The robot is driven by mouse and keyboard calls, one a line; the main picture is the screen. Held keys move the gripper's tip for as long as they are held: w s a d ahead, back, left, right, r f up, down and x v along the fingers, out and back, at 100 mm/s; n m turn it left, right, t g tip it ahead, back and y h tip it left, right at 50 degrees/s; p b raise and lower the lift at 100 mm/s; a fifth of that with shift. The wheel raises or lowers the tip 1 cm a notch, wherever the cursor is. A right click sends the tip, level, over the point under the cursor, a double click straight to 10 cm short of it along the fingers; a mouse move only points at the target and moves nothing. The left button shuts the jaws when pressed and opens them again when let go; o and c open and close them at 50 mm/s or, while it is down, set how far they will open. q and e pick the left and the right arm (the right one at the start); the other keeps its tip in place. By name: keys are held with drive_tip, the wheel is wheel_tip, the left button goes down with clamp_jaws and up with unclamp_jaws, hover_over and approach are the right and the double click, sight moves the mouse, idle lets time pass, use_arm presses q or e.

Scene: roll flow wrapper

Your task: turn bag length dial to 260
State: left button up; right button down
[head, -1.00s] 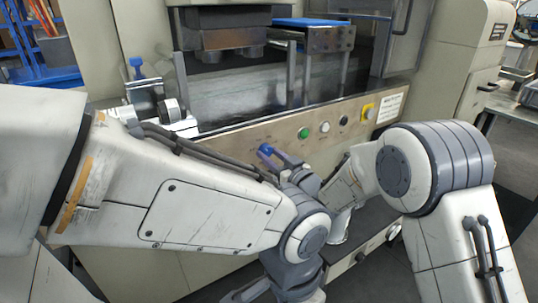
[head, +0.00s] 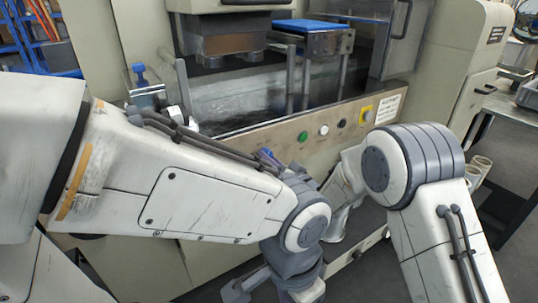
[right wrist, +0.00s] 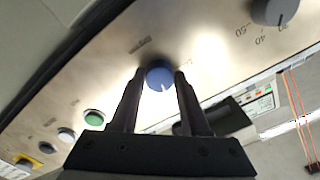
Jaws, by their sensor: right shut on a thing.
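The blue dial (right wrist: 159,76) is on the metal panel in the right wrist view, with a small pale mark near its lower edge. My right gripper (right wrist: 158,80) has one dark finger on each side of the dial and is shut on it. The print around the dial is too small to read. In the head view the blue dial (head: 266,155) shows only in part behind my left arm, which also hides most of my right gripper. I cannot make out my left gripper.
Green button (head: 303,137), white button (head: 324,130) and yellow switch (head: 366,114) line the panel right of the dial. A grey dial (right wrist: 274,10) with numbers shows at the wrist view's upper right. My left arm crosses close before the panel.

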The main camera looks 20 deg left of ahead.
drive_tip(key=shift+w+d+m+p, duration=0.2)
drive_tip(key=shift+m+p, duration=0.2)
drive_tip(key=shift+m, duration=0.6)
drive_tip(key=shift+c, duration=1.9)
unclamp_jaws()
drive_tip(key=shift+s, duration=0.1)
drive_tip(key=shift+a, duration=0.1)
drive_tip(key=p+v, duration=0.1)
drive_tip(key=v, duration=0.9)
drive_tip(key=shift+s, duration=0.2)
